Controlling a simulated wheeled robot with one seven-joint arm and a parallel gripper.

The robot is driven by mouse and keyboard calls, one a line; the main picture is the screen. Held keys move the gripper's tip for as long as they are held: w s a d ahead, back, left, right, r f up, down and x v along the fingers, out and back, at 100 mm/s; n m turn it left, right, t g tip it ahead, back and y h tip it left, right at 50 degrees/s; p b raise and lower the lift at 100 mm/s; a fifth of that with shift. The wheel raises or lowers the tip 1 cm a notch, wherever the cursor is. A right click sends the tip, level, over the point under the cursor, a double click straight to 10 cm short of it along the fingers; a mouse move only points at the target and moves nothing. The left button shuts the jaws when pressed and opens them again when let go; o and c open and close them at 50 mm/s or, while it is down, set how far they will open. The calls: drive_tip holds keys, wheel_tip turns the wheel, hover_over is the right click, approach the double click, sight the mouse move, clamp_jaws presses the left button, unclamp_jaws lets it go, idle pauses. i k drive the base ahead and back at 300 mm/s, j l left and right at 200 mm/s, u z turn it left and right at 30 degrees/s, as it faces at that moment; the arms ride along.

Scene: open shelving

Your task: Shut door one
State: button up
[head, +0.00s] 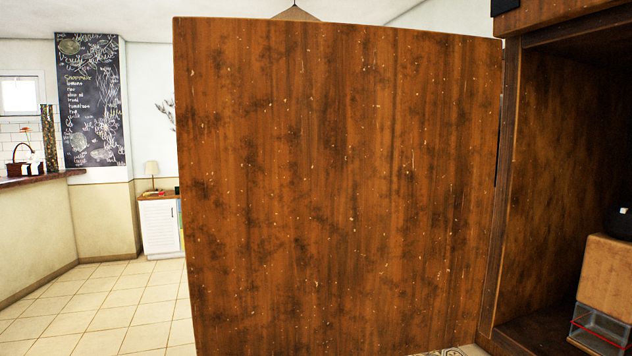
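A large brown wooden door (335,190) with dark stains and light specks fills the middle of the head view. It stands wide open, joined along its right edge to a dark wooden cabinet (497,220) at the right. The cabinet's inside shows to the right of the door. No handle shows on the face turned to me. The door's lower edge is partly cut off by the frame. My gripper is not in view.
Inside the cabinet are a light wooden box (607,280) and a clear container (598,328). At the left, tiled floor (100,305) is free. Beyond it are a counter (35,230), a chalkboard (92,100) and a small white cabinet (160,228).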

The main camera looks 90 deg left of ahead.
sight(337, 179)
drive_tip(key=u, duration=1.6)
drive_tip(key=i+u, duration=0.1)
drive_tip(key=i, duration=0.3)
